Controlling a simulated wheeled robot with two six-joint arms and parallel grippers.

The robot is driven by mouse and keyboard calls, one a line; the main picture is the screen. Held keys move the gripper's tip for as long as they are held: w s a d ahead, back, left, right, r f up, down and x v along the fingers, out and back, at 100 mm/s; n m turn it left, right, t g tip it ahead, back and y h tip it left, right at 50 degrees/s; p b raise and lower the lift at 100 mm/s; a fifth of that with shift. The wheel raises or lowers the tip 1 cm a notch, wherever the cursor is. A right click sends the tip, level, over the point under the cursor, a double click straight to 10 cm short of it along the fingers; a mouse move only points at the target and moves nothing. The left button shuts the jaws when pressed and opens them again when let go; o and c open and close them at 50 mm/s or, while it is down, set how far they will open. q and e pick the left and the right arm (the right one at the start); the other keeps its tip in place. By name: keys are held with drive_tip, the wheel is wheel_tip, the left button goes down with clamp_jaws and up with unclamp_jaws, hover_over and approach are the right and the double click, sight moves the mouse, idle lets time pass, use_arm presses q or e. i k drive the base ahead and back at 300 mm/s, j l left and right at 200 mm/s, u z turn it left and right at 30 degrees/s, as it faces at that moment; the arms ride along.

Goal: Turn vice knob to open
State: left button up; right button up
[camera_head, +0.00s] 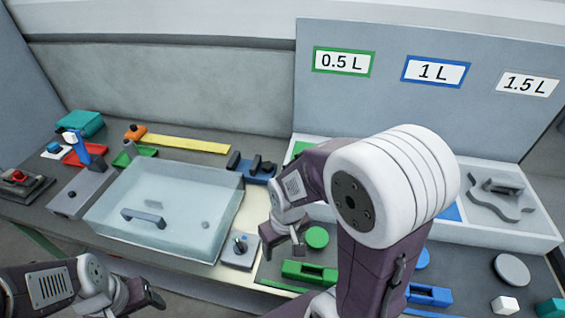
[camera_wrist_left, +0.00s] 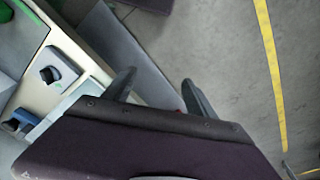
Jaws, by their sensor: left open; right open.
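A small knob (camera_head: 240,243) sits on a grey plate (camera_head: 238,258) at the front right of a clear lidded box. A blue fixture (camera_head: 253,170) with dark upright blocks stands behind it and looks like a vice; I cannot tell which knob belongs to it. My right gripper (camera_head: 288,242) is open and empty, just right of the grey plate, pointing down. My left gripper (camera_head: 150,297) is open at the lower left, in front of the table. In the left wrist view its two fingers (camera_wrist_left: 158,97) are apart with nothing between them, over grey floor.
A white tray (camera_head: 500,235) stands at the right. My right arm hides part of the table.

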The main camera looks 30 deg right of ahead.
sight(267, 167)
drive_tip(key=j+z, duration=0.25)
drive_tip(key=z, duration=0.15)
drive_tip(key=j+z, duration=0.55)
drive_tip(key=z, duration=0.3)
drive_tip(key=j+z, duration=0.25)
drive_tip(key=z, duration=0.15)
